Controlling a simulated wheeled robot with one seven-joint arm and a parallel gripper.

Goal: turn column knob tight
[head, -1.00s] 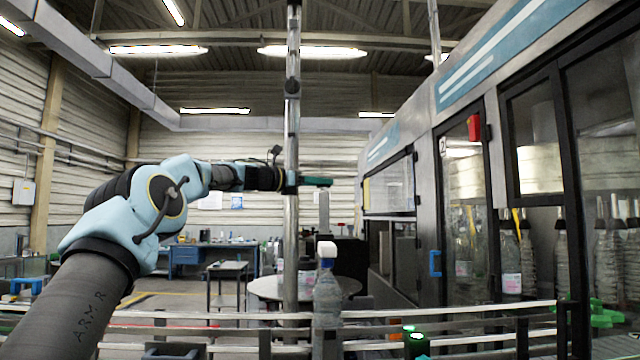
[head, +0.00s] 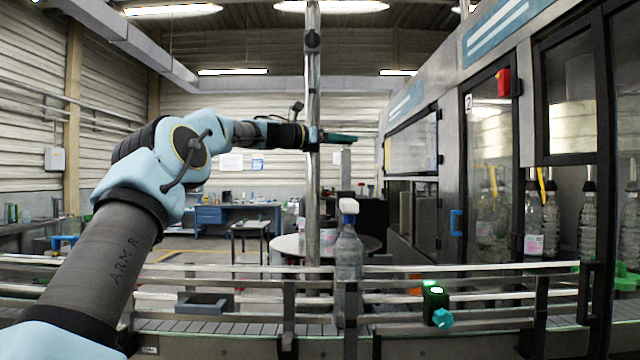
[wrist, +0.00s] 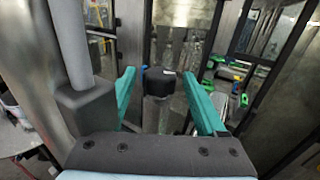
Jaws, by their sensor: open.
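A black knob (wrist: 160,80) sits on top of a grey post (wrist: 157,113) in the wrist view. My gripper (wrist: 158,84) is open, with one teal finger to the left and one to the right of the knob. Gaps show on both sides; I cannot tell how deep the knob lies between them. In the head view my gripper (head: 340,138) is at the top of a slim grey post (head: 346,168), just right of a tall metal pole (head: 313,210). The knob cannot be made out there.
A glazed machine cabinet (head: 450,170) stands at right. A round table (head: 290,243) is behind. In the wrist view a grey tube and block (wrist: 85,105) stand close at left.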

